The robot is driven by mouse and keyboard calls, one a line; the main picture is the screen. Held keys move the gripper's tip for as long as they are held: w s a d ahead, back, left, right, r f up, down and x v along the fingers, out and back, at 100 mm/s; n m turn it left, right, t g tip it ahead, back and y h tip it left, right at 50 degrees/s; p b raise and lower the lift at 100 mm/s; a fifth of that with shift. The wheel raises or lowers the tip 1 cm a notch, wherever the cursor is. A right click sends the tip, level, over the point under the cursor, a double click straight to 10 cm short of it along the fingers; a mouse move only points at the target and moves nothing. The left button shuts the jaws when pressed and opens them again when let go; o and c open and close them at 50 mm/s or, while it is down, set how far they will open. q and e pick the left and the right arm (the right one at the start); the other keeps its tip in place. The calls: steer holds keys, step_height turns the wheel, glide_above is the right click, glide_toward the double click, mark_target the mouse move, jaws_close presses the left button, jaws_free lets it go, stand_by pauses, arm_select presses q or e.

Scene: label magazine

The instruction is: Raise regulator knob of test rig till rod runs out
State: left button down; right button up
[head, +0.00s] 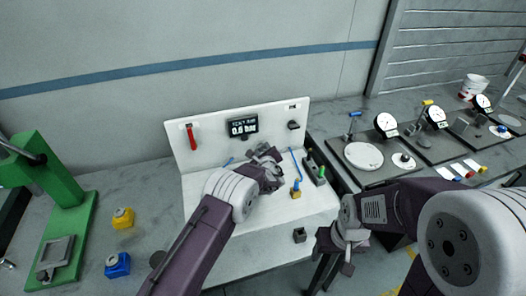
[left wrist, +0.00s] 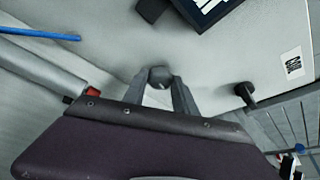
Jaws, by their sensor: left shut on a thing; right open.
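The white test rig (head: 205,165) stands on the bench, with a small dark display (head: 242,126) reading about 0.0 bar. My left gripper (head: 268,160) is in front of its panel, below the display. In the left wrist view, the left gripper's fingers (left wrist: 165,92) are shut on a dark grey knob (left wrist: 159,76). In the head view the gripper hides this knob. A pale cylinder (left wrist: 40,68) with a red piece (left wrist: 92,92) near its end lies at left; I cannot tell how its rod stands. My right gripper (head: 338,250) is open, low at the rig's front right.
A red-handled part (head: 191,137) and a black knob (head: 293,125) sit on the panel. A blue tube (head: 295,165) runs to a brass fitting (head: 296,192). Yellow (head: 122,218) and blue (head: 117,265) blocks and a green press (head: 70,205) stand left. Dial gauges (head: 386,124) stand right.

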arm_select(q)
steer(key=c, duration=1)
jaws_free()
steer(key=shift+s, duration=0.1)
steer(key=b+v, duration=0.2)
steer(key=v, duration=0.6)
steer(key=shift+s+r, duration=0.15)
steer(key=shift+s, duration=0.25)
steer(key=shift+d, duration=0.1)
